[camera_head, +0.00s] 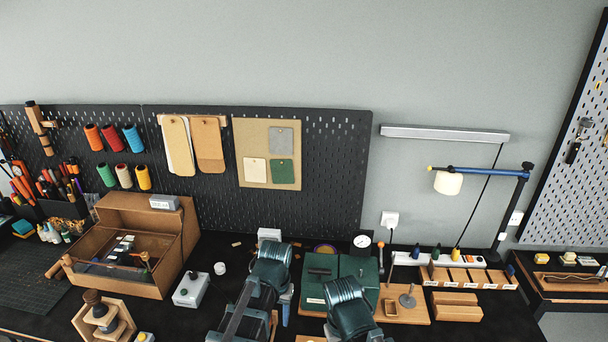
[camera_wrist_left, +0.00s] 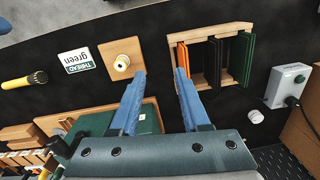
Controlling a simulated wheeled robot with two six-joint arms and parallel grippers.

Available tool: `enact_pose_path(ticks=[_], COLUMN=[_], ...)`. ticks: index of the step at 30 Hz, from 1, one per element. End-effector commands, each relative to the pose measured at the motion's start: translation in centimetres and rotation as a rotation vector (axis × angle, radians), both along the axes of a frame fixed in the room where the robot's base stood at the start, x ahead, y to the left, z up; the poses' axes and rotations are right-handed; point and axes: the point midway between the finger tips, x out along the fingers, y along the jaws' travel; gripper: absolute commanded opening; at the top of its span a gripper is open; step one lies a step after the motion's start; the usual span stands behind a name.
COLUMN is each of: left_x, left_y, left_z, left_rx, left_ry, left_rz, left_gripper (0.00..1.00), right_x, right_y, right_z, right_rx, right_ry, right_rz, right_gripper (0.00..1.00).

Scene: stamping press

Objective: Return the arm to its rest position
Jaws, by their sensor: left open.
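My left gripper (camera_head: 286,309) shows at the bottom centre of the head view, low over the dark bench. In the left wrist view its two blue fingers (camera_wrist_left: 160,85) are spread apart with nothing between them. A wooden rack (camera_wrist_left: 248,35) with orange, dark and green sheets lies beyond the fingers to the right. A square wooden block with a white and yellow piece (camera_wrist_left: 122,63) lies ahead of the left finger. My right arm shows in the head view near the bottom centre, but its gripper cannot be made out.
A pegboard (camera_head: 340,150) stands behind.

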Motion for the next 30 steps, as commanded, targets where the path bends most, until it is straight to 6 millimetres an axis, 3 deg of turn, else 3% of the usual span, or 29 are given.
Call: enact_pose_path(ticks=[1,6,9,15,30], left_x=[-2.3,-6.6,-8.3,-9.7,-9.6], left_y=[-1.3,-4.1,-5.1,-5.8,-5.9], left_z=[-3.3,-7.3,-8.7,-9.5,-9.4], left_rx=[0.010,0.042,0.057,0.070,0.070], left_ry=[0.005,0.016,0.020,0.023,0.023], left_rz=[-0.037,-0.126,-0.162,-0.193,-0.193], left_gripper=[0.46,0.46,0.46,0.46,0.46], right_x=[0.0,0.0,0.0,0.0,0.0], right_y=[0.0,0.0,0.0,0.0,0.0], right_z=[-3.3,-7.3,-8.8,-9.6,-9.5], right_rx=[0.000,0.000,-0.001,-0.001,-0.001], right_ry=[0.000,-0.001,-0.001,-0.001,-0.001], right_rz=[0.001,0.005,0.006,0.008,0.008], right_gripper=[0.50,0.50,0.50,0.50,0.50])
